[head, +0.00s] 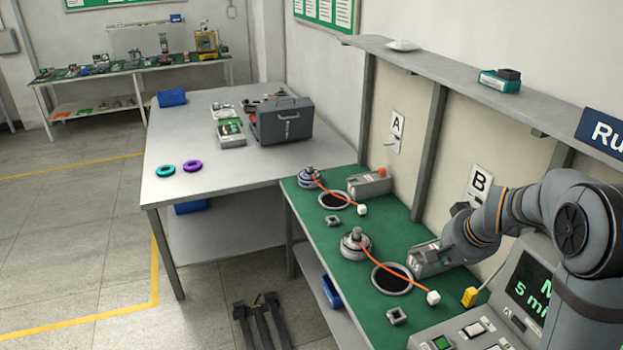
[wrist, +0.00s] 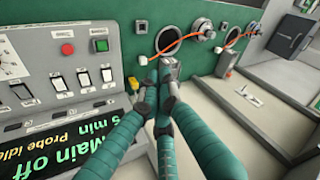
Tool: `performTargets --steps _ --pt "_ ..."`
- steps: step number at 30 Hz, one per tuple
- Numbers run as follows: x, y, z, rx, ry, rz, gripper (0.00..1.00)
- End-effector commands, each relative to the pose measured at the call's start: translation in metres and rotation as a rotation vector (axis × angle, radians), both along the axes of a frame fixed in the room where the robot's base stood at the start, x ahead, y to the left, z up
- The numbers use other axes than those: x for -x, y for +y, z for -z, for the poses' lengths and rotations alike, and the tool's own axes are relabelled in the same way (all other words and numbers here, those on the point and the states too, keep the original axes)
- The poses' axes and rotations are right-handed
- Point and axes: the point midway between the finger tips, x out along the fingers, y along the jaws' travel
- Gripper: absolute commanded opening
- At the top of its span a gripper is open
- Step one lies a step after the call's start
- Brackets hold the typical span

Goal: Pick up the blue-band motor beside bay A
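The blue-band motor (head: 308,178) stands on the green bench below the A sign, beside a round dark opening (head: 335,200). An orange cable runs from it to a white plug. In the wrist view it appears small at the upper right (wrist: 249,28). A similar grey motor (head: 355,243) stands nearer, by bay B, also with an orange cable; it also shows in the wrist view (wrist: 206,30). My gripper (wrist: 156,82) is near the grey block at bay B, well away from the blue-band motor. Its fingertips are close together; any gap or contact is unclear.
Grey blocks stand behind both openings, one (head: 370,184) at bay A. A control console (head: 490,320) is at the right. A shelf (head: 470,85) overhangs the bench on posts. A grey table (head: 200,185) with a toolbox (head: 281,122) adjoins the far end.

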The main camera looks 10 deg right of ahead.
Motion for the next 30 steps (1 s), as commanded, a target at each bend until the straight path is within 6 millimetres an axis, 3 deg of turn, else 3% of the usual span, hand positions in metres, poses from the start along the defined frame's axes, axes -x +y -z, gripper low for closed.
performTargets --steps 2,27,30 --pt "0.0 0.0 0.0 0.0 0.0 0.0 0.0" --pt "0.0 0.0 0.0 0.0 0.0 0.0 0.5" --pt "0.0 0.0 0.0 0.0 0.0 0.0 0.52"
